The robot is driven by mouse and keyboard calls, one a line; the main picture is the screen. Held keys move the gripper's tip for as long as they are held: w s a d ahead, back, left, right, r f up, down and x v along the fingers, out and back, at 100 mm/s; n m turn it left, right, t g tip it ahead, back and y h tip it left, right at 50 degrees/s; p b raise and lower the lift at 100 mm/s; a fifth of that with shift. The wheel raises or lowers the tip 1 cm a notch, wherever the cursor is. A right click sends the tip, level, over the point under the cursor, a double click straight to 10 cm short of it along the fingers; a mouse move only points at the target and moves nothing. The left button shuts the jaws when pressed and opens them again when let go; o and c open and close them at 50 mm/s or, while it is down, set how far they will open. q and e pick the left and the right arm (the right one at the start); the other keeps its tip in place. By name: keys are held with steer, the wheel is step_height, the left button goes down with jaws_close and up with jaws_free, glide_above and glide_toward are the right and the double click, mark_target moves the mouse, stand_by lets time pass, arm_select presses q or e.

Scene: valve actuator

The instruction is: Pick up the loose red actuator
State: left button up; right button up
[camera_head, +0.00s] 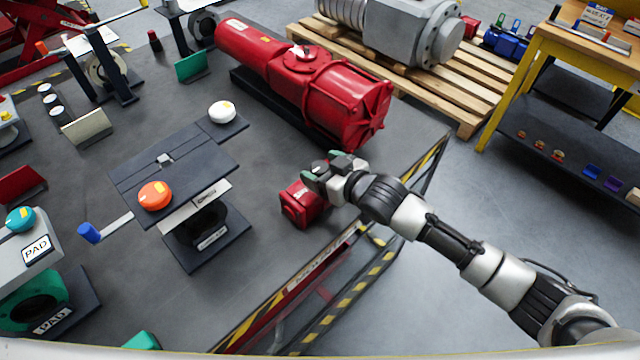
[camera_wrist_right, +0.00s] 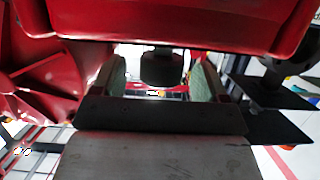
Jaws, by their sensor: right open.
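The loose red actuator (camera_head: 300,205) is a small red block on the grey table, near its striped front edge. My right gripper (camera_head: 318,178) is over the actuator's top right side and partly covers it. In the right wrist view the green-padded fingers (camera_wrist_right: 160,82) are open, one on each side of a dark round knob (camera_wrist_right: 162,66) under a red body (camera_wrist_right: 180,20). I see gaps between knob and pads; I cannot tell if anything touches. My left gripper is not in view.
A large red actuator (camera_head: 310,85) lies behind my right gripper. A dark stand (camera_head: 190,160) with an orange knob (camera_head: 154,195) is to the left. A yellow-black striped edge (camera_head: 345,300) runs in front. A wooden pallet (camera_head: 470,95) and yellow workbench (camera_head: 515,70) stand at the right.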

steer(key=shift+w+a+f, duration=0.15)
steer(key=shift+w+a, duration=0.2)
steer(key=shift+a, duration=0.05)
steer(key=shift+d, duration=0.1)
jaws_close()
steer(key=shift+r, duration=0.25)
